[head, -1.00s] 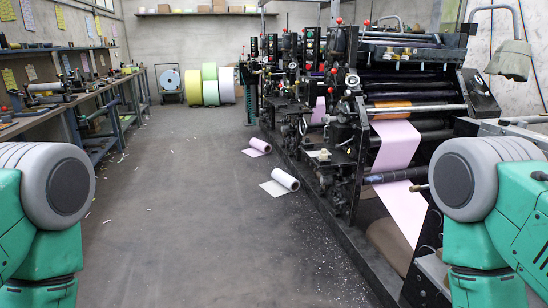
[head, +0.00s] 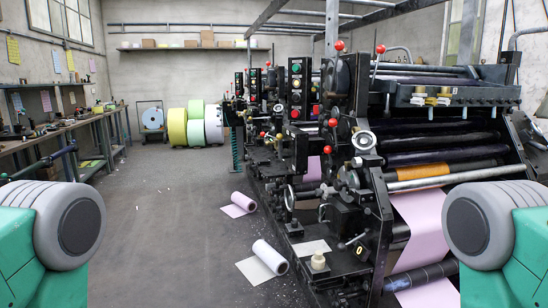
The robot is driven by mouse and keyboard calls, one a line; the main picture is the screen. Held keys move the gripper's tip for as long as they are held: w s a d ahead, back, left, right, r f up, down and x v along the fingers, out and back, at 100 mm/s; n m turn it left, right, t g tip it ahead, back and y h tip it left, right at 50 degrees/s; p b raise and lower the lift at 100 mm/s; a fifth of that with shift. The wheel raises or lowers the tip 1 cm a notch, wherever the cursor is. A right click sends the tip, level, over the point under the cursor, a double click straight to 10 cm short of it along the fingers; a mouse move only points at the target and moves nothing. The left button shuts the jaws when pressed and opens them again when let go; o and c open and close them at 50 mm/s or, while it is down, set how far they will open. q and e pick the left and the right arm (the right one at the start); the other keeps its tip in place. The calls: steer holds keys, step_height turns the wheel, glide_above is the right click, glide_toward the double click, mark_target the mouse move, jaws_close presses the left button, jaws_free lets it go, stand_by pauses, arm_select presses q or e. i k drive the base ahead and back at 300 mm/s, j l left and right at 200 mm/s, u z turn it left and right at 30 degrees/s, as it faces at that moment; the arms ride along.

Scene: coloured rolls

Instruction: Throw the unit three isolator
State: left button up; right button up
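A row of black printing press units runs along the right side. The nearest unit (head: 372,185) carries a pink paper web (head: 420,228) and an orange-brown roller (head: 422,180). Upright black control panels stand on the units: a near one (head: 296,88) with green and red buttons, and farther ones (head: 255,92) behind it. Red ball knobs (head: 338,45) top levers on the near unit, with another (head: 380,49) to its right. I cannot tell which part is the unit three isolator. Neither gripper shows; only upper parts of my arms are at the lower corners.
A pink roll (head: 240,205) and a white roll (head: 268,256) lie partly unwound on the floor beside the press. A workbench (head: 62,130) lines the left wall. Large coloured rolls (head: 195,126) stand at the back. The floor between bench and press is open.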

mark_target(281, 155)
steer(key=i+l, duration=0.1)
steer(key=i, duration=0.15)
steer(key=i+j+z, duration=0.15)
steer(key=i+j, duration=1.15)
steer(key=j, duration=0.1)
